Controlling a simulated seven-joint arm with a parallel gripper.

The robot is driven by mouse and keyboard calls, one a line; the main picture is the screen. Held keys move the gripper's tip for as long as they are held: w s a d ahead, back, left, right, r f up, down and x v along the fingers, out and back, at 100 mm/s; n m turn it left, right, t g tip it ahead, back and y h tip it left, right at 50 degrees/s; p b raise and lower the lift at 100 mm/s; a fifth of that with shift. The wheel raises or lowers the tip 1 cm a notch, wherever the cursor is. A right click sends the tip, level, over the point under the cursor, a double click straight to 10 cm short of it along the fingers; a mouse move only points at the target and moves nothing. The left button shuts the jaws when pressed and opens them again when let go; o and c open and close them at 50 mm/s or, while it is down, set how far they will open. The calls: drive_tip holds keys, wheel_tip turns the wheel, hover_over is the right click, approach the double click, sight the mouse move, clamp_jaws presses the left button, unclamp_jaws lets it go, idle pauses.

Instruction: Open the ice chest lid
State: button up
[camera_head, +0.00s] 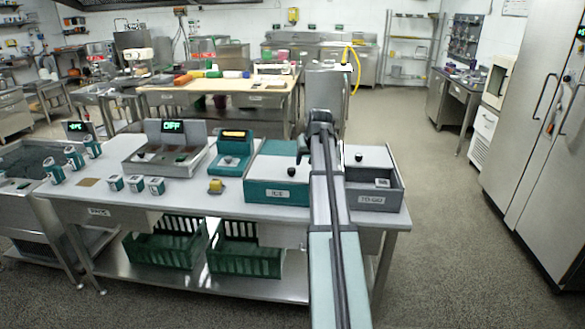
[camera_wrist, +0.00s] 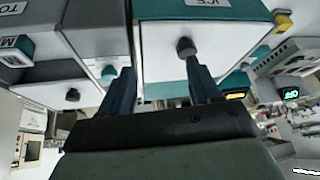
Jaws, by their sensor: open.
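The ice chest (camera_head: 262,193) is a teal box labelled ICE on the table, left of my arm in the head view. Its pale lid (camera_head: 262,170) lies flat on top and looks shut. A dark knob (camera_head: 291,171) stands on the lid. In the wrist view the chest is upside down at the top, with the lid (camera_wrist: 222,45) and knob (camera_wrist: 185,46). My gripper (camera_wrist: 157,68) is open and empty. The knob appears just beyond the tip of the right-hand finger, not between the fingers; contact cannot be told. In the head view my arm hides the chest's right side.
A grey TO-GO box (camera_head: 375,199) with a dark knob stands right of my arm. Left of the chest are a teal device (camera_head: 232,150), a small yellow item (camera_head: 216,186) and a unit with an OFF display (camera_head: 173,127). Green crates (camera_head: 247,262) sit below.

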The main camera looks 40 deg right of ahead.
drive_tip(key=w+d+r+n, duration=0.2)
drive_tip(key=w+r, duration=0.2)
drive_tip(key=r, duration=0.3)
drive_tip(key=n+y, duration=0.2)
drive_tip(key=n, duration=0.2)
approach(292, 169)
drive_tip(key=shift+g, duration=0.3)
drive_tip(key=x, duration=0.8)
drive_tip(key=shift+w+f, duration=0.15)
drive_tip(key=shift+w, duration=0.3)
clamp_jaws()
